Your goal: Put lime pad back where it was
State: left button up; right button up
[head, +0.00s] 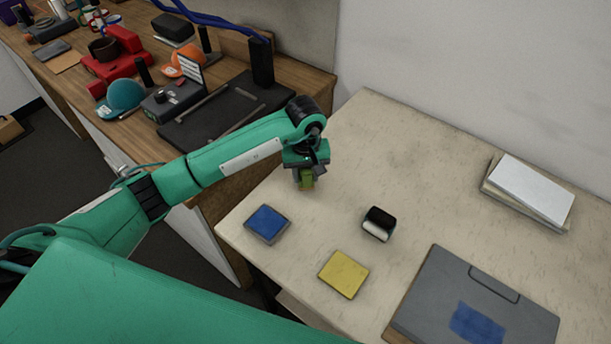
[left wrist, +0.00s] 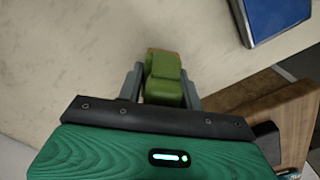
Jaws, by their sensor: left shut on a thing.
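My left gripper (head: 306,178) is over the left part of the pale table (head: 410,130). It is shut on the lime pad (left wrist: 163,78), which sits between the two grey fingers in the left wrist view. I cannot tell whether the pad touches the table. My right gripper is not in view.
A blue pad (head: 267,223), a yellow pad (head: 343,274) and a black-and-white block (head: 378,223) lie nearby on the table. A grey case (head: 475,300) is at the front right and a paper stack (head: 530,190) at the right. A cluttered wooden bench (head: 290,85) adjoins at the left.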

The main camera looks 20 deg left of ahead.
pick_arm(q)
notch_tip(320, 180, down, 2)
jog(key=shift+f, duration=0.1)
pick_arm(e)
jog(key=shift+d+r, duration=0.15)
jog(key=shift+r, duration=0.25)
pick_arm(q)
jog(key=shift+f, duration=0.2)
jog(key=o, duration=1)
jog(key=shift+c, duration=0.2)
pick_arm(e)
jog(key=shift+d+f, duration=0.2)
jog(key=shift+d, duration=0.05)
pick_arm(q)
jog(key=shift+r, duration=0.1)
